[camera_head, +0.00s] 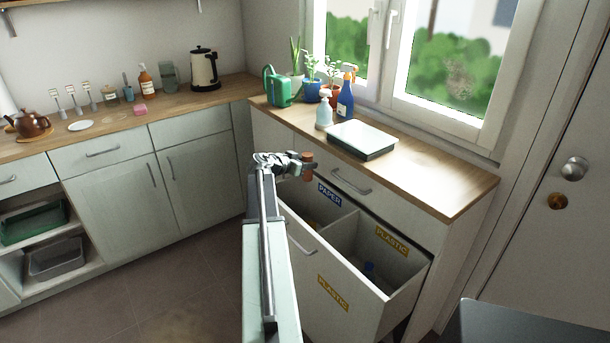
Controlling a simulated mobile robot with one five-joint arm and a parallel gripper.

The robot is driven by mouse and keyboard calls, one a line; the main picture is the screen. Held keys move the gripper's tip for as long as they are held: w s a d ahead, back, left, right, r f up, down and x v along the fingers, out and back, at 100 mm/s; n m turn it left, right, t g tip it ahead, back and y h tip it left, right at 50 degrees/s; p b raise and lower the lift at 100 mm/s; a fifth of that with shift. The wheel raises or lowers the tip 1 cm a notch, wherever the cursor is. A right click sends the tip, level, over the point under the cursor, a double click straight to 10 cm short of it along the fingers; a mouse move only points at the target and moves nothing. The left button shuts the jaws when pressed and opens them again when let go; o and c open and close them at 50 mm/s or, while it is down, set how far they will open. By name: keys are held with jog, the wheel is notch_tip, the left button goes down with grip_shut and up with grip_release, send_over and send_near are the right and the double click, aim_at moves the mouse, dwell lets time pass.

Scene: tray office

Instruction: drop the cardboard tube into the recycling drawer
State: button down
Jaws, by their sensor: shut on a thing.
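My gripper (299,168) is shut on the brown cardboard tube (307,156), whose upper end shows above the jaws. The jaws hide part of the tube. The recycling drawer (311,266) is pulled open below the worktop and has two compartments. The left compartment has a blue PAPER label (329,194) and the right one a yellow PLASTIC label (391,240). My gripper and the tube are above the left end of the drawer, near the PAPER side, apart from the label. My arm hides part of the drawer's left side.
A flat scale-like box (361,140), spray bottles (345,99), a green watering can (278,88) and potted plants stand on the worktop (430,172) above. A closed drawer front with a handle (351,182) lies behind the tube.

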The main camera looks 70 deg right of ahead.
aim_at(304, 177)
jog(key=shift+f+b, duration=3.05)
jog(key=shift+b, duration=0.05)
jog(key=shift+r, duration=0.1)
jog(key=c, duration=0.9)
grip_release()
jog(key=shift+o, duration=0.2)
jog(key=shift+a+r, duration=0.1)
jog(key=shift+a, duration=0.05)
jog(key=p+v, duration=0.3)
jog(key=v, duration=0.4)
jog(key=shift+a, duration=0.3)
